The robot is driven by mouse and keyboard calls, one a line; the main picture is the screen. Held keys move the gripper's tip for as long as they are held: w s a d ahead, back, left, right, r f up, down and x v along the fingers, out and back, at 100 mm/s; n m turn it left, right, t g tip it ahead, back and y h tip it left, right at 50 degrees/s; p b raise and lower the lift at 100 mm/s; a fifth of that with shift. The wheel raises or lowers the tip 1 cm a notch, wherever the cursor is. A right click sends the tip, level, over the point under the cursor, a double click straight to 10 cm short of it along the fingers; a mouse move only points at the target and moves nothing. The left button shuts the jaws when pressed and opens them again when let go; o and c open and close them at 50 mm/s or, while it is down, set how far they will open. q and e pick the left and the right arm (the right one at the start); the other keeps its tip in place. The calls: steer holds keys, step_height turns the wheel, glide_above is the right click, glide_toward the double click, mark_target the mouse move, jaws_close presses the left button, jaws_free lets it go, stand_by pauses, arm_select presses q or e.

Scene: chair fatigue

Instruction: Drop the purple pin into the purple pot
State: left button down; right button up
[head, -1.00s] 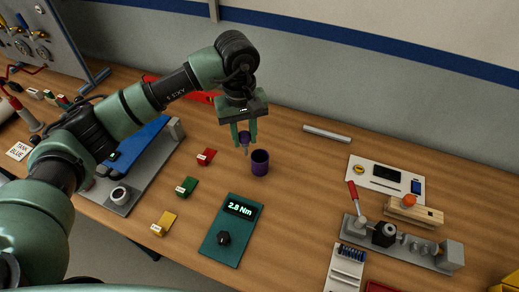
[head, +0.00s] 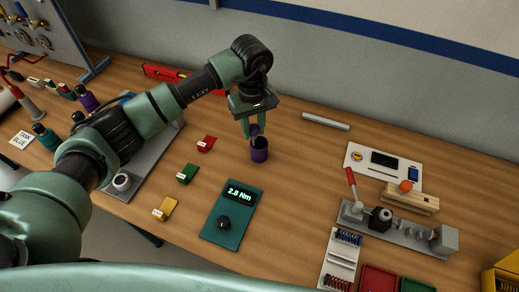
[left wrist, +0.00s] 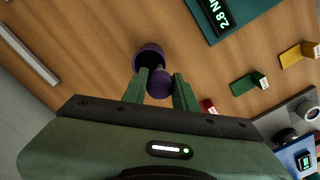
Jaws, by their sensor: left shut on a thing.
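The purple pot (head: 259,154) stands upright on the wooden table, and its dark mouth also shows in the left wrist view (left wrist: 147,54). My left gripper (head: 251,134) is shut on the purple pin (head: 254,130), just over the back left of the pot's rim in the head view. In the left wrist view the pin (left wrist: 160,86) sits between the two green fingers and covers part of the pot. Whether the pin's lower end is inside the mouth or above it I cannot tell. My right gripper is not in view.
A teal torque display (head: 231,214) reading 2.8 Nm lies in front of the pot. Red (head: 206,143), green (head: 187,173) and yellow (head: 165,209) labelled blocks stand to the left. A metal bar (head: 326,121) lies behind right.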

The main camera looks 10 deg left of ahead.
arm_select(q)
steer(key=shift+a, duration=0.1)
steer(key=c, duration=1)
jaws_free()
steer(key=shift+c, duration=0.2)
steer(key=shift+r, duration=0.15)
step_height(320, 180, up, 6)
steer(key=b, duration=0.3)
steer(key=shift+w+r, duration=0.1)
steer(key=shift+r, duration=0.7)
